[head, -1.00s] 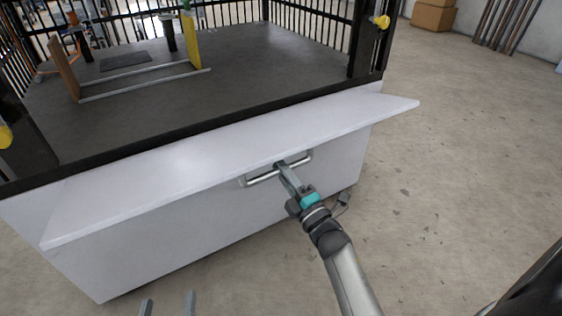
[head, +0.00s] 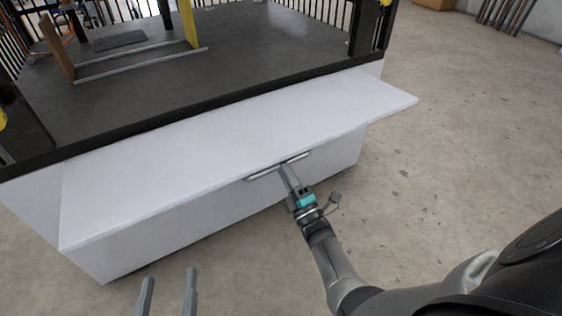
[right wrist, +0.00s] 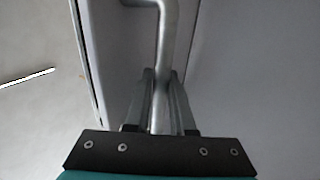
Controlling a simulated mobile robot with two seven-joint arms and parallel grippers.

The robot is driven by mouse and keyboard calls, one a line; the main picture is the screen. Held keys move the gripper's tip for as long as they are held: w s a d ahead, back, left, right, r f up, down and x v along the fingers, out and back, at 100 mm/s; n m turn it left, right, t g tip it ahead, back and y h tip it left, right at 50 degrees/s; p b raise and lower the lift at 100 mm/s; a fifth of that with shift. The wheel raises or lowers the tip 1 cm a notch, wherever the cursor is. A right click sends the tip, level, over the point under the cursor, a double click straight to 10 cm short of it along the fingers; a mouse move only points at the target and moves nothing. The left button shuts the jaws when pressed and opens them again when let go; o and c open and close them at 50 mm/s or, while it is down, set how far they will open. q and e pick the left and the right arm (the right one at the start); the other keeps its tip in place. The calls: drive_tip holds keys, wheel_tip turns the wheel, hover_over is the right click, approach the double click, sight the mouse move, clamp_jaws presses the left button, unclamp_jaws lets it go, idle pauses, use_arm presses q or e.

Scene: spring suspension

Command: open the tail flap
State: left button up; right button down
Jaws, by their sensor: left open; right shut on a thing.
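The tail flap (head: 225,165) is a long white panel that slants out from the rear edge of the dark platform. Its free edge faces me and its right corner sticks out past the body. A metal bar handle (head: 263,174) shows just under that edge. My right gripper (head: 286,172) is shut on the handle near its middle. In the right wrist view the handle (right wrist: 169,40) runs between the two fingers of the right gripper (right wrist: 161,88). My left gripper (head: 168,283) is open and empty at the bottom left, apart from the flap.
The platform (head: 255,40) behind the flap has black railings and carries a wooden and yellow frame (head: 190,25) with metal rails. Bare concrete floor (head: 455,150) lies clear to the right. A cardboard box (head: 435,4) stands far back.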

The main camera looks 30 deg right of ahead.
drive_tip(key=shift+a, duration=0.15)
drive_tip(key=c, duration=0.8)
unclamp_jaws()
drive_tip(key=shift+r, duration=0.1)
drive_tip(key=shift+o, duration=0.2)
drive_tip(key=v, duration=1.5)
drive_tip(key=shift+s+f, duration=0.25)
